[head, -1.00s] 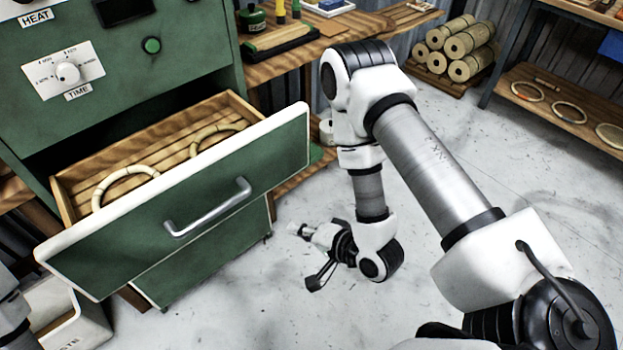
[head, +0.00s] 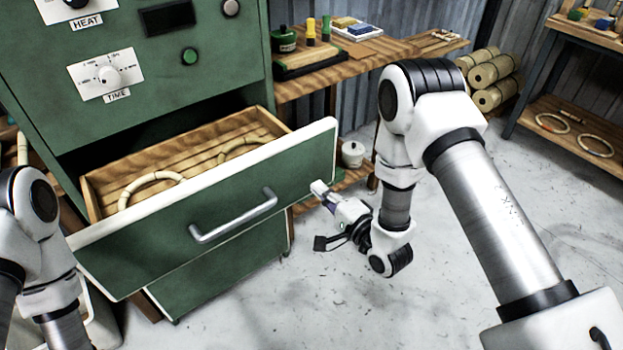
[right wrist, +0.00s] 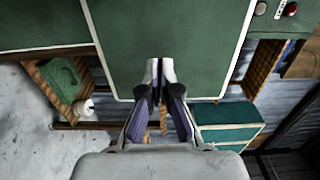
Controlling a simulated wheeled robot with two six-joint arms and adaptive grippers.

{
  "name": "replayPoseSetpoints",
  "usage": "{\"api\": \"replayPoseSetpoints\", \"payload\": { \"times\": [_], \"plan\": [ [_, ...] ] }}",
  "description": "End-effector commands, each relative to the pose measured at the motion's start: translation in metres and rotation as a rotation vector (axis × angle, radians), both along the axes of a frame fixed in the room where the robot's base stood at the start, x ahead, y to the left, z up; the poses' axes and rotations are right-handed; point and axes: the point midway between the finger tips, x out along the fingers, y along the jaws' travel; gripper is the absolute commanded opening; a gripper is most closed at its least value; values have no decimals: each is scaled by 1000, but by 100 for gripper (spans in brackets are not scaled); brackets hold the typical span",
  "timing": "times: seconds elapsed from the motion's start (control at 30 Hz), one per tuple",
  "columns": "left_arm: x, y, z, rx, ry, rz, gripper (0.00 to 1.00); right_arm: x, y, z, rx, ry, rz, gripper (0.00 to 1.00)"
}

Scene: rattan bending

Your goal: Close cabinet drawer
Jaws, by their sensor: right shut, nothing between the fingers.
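The green cabinet drawer (head: 215,215) is pulled open and has a white rim and a metal bar handle (head: 235,216). Two rattan rings lie on its slatted wooden floor, the left one (head: 150,184) showing more clearly. My right gripper (head: 320,188) is shut and empty, just in front of the drawer front's right end, right of the handle. In the right wrist view its closed fingertips (right wrist: 160,72) overlap a green panel (right wrist: 180,35); I cannot tell whether they touch it. My left arm shows at the left edge, its gripper out of view.
The green cabinet body (head: 190,75) with dials and a green button stands above the drawer. A wooden bench (head: 370,58) with tools is to its right, with a white pot (head: 352,153) below. Rattan rolls (head: 490,75) lie behind my right arm. The concrete floor in front is clear.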

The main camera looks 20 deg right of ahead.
Motion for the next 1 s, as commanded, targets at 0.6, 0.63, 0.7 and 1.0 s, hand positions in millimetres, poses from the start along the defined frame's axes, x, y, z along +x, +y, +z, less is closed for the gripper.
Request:
{"api": "replayPoseSetpoints", "payload": {
  "times": [0.6, 0.63, 0.7, 1.0],
  "plan": [
    [0, 0, 7, 0, 0, 0, 40, 36, 13, 0, -1, 1, 0, 0],
    [0, 0, 6, 0, 0, 0, 40, 36, 13, -1, -1, 1, 0, 0],
    [0, 0, 6, 0, 0, 0, 40, 38, 13, -1, -1, 1, 0, 0],
    [0, 0, -5, 0, 0, 0, 40, 69, 16, -2, -3, -4, 1, 0]
  ]
}}
